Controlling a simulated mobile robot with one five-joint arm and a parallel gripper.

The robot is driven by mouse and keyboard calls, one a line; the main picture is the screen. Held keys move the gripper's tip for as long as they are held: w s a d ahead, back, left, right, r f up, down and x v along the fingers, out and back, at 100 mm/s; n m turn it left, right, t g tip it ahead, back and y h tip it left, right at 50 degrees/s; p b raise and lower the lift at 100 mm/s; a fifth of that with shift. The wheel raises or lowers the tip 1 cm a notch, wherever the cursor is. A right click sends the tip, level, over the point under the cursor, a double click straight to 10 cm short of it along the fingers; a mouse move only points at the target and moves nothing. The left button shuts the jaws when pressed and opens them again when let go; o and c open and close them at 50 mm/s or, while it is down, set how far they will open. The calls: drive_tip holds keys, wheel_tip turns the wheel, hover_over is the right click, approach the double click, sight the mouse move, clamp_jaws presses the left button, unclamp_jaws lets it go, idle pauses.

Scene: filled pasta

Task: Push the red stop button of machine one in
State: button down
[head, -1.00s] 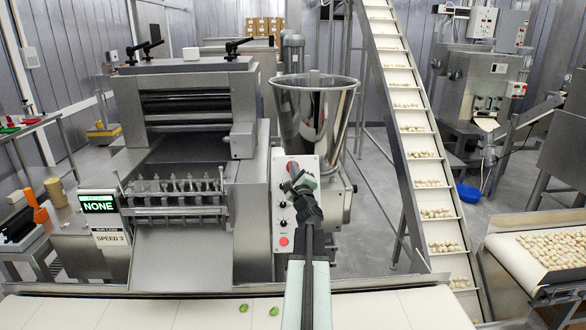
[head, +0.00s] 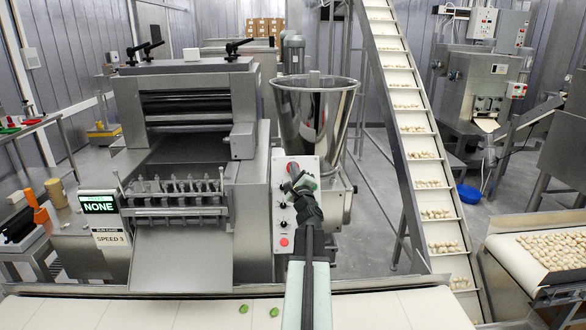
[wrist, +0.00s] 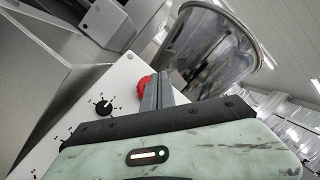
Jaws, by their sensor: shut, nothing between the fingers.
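The red stop button (wrist: 145,88) is near the top of the white control panel (wrist: 119,78) of the near machine. In the wrist view it shows just left of my closed fingertips, which partly cover it. In the head view only a bit of the red button (head: 291,164) shows behind my gripper (head: 294,174). My gripper (wrist: 158,76) is shut and empty, with its tips at the button. I cannot tell whether they touch it or how far in it is. A paler red button (head: 284,241) is lower on the same panel.
Black knobs (wrist: 103,106) are on the panel below the red button. A metal hopper (head: 315,105) stands close behind. An inclined conveyor (head: 415,145) rises at the right. A white belt (head: 180,312) with two green pieces crosses the front.

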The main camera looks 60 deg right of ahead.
idle(0.7)
drive_tip(key=shift+w+d+f, duration=0.1)
drive_tip(key=shift+d+f, duration=0.1)
drive_tip(key=shift+d, duration=0.1)
drive_tip(key=shift+w+d+f+b, duration=0.25)
drive_tip(key=shift+d+b, duration=0.05)
drive_tip(key=shift+b, duration=0.15)
idle(0.6)
drive_tip(key=shift+s+a+r+p, duration=0.45)
drive_tip(key=shift+a+p, duration=0.05)
drive_tip(key=shift+a, duration=0.1)
drive_tip(key=s+a+r+p, duration=0.2)
drive_tip(key=a, duration=0.1)
drive_tip(key=shift+s+a+r+p, duration=0.2)
drive_tip(key=shift+a+r+p, duration=0.05)
drive_tip(key=shift+r+p, duration=0.1)
idle(0.6)
